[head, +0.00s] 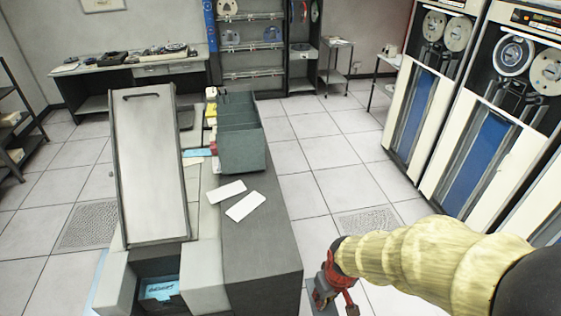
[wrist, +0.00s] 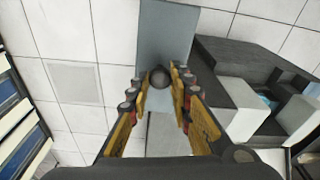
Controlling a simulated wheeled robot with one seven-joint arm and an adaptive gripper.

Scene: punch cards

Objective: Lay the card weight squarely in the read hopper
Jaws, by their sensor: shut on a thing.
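The card weight (wrist: 165,30) looks like a flat blue-grey plate with a dark round knob, seen from above in the wrist view. My gripper (wrist: 158,82) is shut on the knob, with one finger on each side. In the head view my gripper (head: 329,284) is low, over the floor to the right of the card machine.
A slanted panel (head: 150,165) rises behind the hopper. White cards (head: 246,207) lie on the dark machine top (head: 262,240), near a grey-green bin (head: 240,153). Tape cabinets (head: 489,125) stand at the right. Open floor lies between them and the machine.

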